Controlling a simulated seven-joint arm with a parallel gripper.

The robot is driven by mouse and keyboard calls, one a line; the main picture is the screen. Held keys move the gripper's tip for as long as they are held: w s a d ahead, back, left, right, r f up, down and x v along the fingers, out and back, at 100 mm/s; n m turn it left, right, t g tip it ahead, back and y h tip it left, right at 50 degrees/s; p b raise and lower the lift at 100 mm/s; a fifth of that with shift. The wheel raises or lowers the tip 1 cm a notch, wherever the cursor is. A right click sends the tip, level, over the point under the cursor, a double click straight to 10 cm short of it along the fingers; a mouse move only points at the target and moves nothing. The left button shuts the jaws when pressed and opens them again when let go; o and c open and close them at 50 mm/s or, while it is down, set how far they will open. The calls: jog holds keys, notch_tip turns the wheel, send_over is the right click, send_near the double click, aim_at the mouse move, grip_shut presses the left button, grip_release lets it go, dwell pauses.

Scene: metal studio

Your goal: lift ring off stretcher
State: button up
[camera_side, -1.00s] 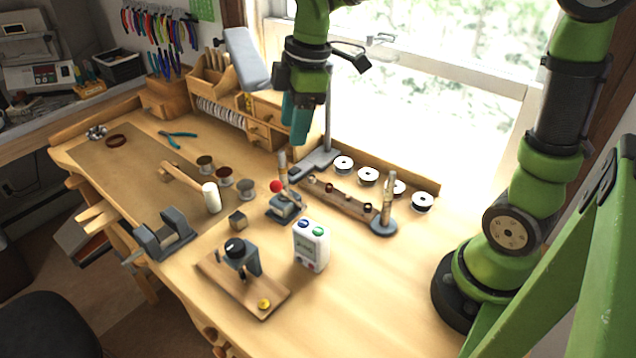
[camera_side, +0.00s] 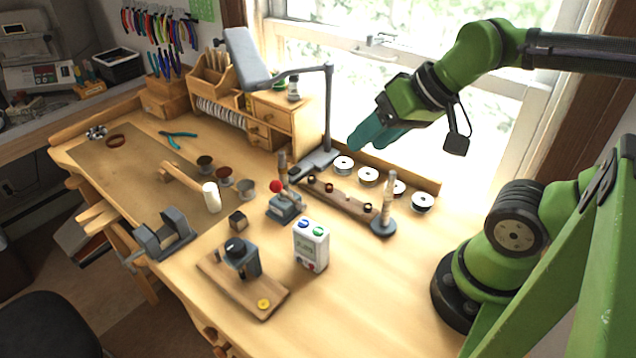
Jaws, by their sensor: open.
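The ring stretcher (camera_side: 285,204) stands near the middle of the bench. It has a blue-grey base, a red ball knob on a lever and an upright tapered post (camera_side: 283,168). A ring on it is too small to make out for certain. My gripper (camera_side: 358,143), with teal fingers, is open and empty. It hangs in the air to the upper right of the stretcher, apart from it, and its fingers point to the lower left.
A second post on a round grey base (camera_side: 383,228) stands at the right end of a wooden ring rack (camera_side: 340,196). White spools (camera_side: 368,177) line the back. A lamp arm (camera_side: 328,110) rises beside my gripper. A white device (camera_side: 311,248) stands in front; bench to its right is clear.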

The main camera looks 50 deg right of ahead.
jog(key=shift+c, duration=0.2)
jog(key=shift+a+f, duration=0.1)
jog(key=shift+a, duration=0.05)
jog(key=shift+c, duration=0.5)
jog(key=m+g+h, duration=0.3)
jog(key=g+h, duration=0.2)
jog(key=g, duration=0.2)
send_near(279, 165)
jog(key=s+f, duration=0.1)
jog(key=s+a+f, duration=0.1)
jog(key=s, duration=0.1)
jog(key=s+a+f, duration=0.1)
jog(key=shift+s+f, duration=0.15)
jog(key=shift+f, duration=0.2)
jog(key=w+a+r+m+g+h, duration=0.15)
jog(key=w+m+h, duration=0.35)
jog(key=m, duration=0.8)
jog(key=shift+w+x, duration=0.1)
jog(key=shift+x, duration=2.05)
jog(key=shift+w+x, duration=0.15)
jog(key=shift+x, duration=2)
jog(key=shift+f, duration=0.1)
